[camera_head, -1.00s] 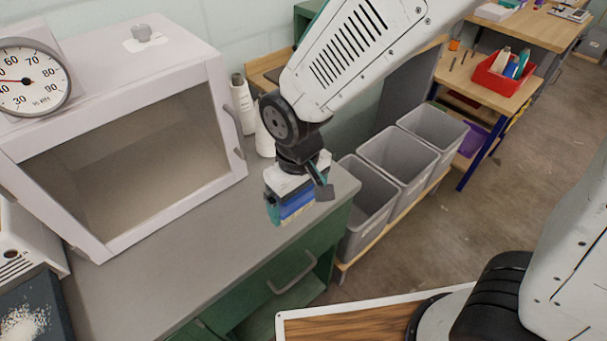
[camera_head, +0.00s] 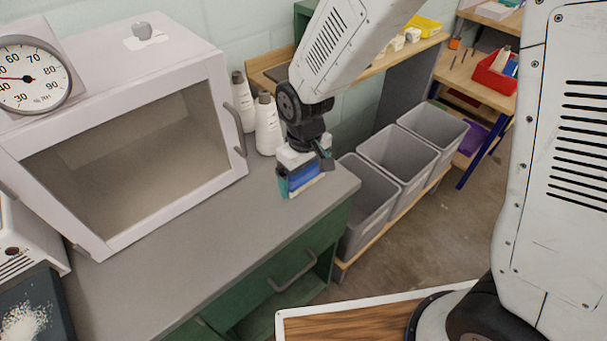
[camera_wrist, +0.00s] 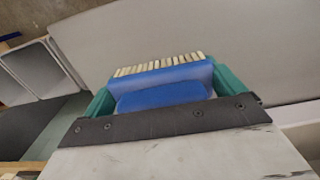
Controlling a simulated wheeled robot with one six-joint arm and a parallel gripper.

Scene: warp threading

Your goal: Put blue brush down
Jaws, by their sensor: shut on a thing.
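The blue brush (camera_head: 305,180) is a blue block with pale bristles. My gripper (camera_head: 299,182) is shut on it, over the right end of the grey worktop (camera_head: 200,235). In the wrist view the brush (camera_wrist: 165,84) sits between the two teal fingers of my gripper (camera_wrist: 162,92), with its bristles pointing away from the palm toward the grey worktop (camera_wrist: 215,40). In the head view the brush is at or just above the worktop; I cannot tell whether it touches.
A white cabinet (camera_head: 105,225) with an open front and a dial (camera_head: 30,78) stands at left. Grey bins (camera_head: 368,195) stand beyond the worktop's right edge. A dark tray (camera_head: 50,300) with white grains is at lower left. The front worktop is clear.

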